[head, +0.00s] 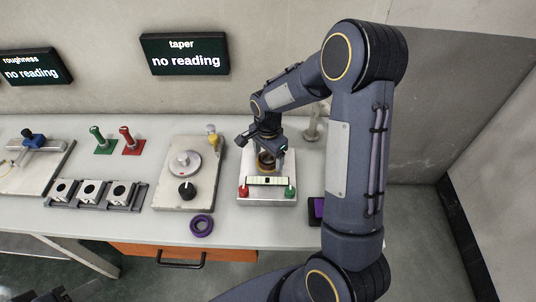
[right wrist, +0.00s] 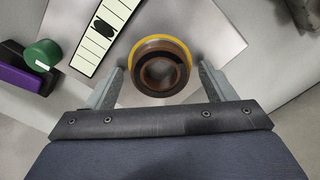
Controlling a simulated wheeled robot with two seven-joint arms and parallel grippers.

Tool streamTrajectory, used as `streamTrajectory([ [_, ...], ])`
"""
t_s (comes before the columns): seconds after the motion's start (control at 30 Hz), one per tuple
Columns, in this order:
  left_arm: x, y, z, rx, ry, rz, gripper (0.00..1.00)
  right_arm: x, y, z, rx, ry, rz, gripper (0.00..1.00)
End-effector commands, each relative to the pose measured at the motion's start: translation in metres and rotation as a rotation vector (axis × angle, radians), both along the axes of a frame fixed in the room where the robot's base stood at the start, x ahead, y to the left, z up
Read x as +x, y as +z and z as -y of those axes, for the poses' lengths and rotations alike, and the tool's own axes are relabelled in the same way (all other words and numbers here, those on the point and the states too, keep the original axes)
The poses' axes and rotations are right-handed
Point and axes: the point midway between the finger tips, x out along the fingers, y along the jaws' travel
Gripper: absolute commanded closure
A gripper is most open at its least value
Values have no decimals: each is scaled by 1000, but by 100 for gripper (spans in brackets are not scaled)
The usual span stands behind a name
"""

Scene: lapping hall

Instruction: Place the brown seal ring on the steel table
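The brown seal ring (head: 266,168) is on the white gauge stand with the red and green knobs in the head view. In the right wrist view the ring (right wrist: 161,43) sits over a yellow rim, between the two fingers. My right gripper (head: 264,150) is over the ring from above, its fingers open on either side with a small gap to each. A round steel disc (head: 176,171), apparently the steel table, lies on a pale base left of the stand. A dark piece at the lower left edge may be my left gripper (head: 52,296); its fingers cannot be made out.
A purple ring (head: 202,226) lies at the bench's front edge. A black knob (head: 187,191) and a yellow-bodied post (head: 213,137) stand by the disc. Red (head: 128,138) and green (head: 98,138) handled tools and a row of blocks (head: 91,191) are further left. A purple-topped block (head: 317,208) is right.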

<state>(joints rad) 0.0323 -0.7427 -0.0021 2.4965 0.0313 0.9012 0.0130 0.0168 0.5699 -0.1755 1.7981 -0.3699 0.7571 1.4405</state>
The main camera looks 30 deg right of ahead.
Motion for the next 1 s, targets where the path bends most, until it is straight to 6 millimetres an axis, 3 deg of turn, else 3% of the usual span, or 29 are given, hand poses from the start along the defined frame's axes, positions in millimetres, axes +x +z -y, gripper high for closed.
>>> streamTrajectory([
  [0.33, 0, 2, 0, 0, 0, 0, 53, 1, 13, 0, -1, 0, 4, 23],
  [0.7, 0, -2, 0, 0, 0, 0, 53, 1, 90, 0, 0, 0, 6, 23],
  [1.0, 0, -2, 0, 0, 0, 0, 53, -2, 124, 0, 6, 11, 6, 23],
])
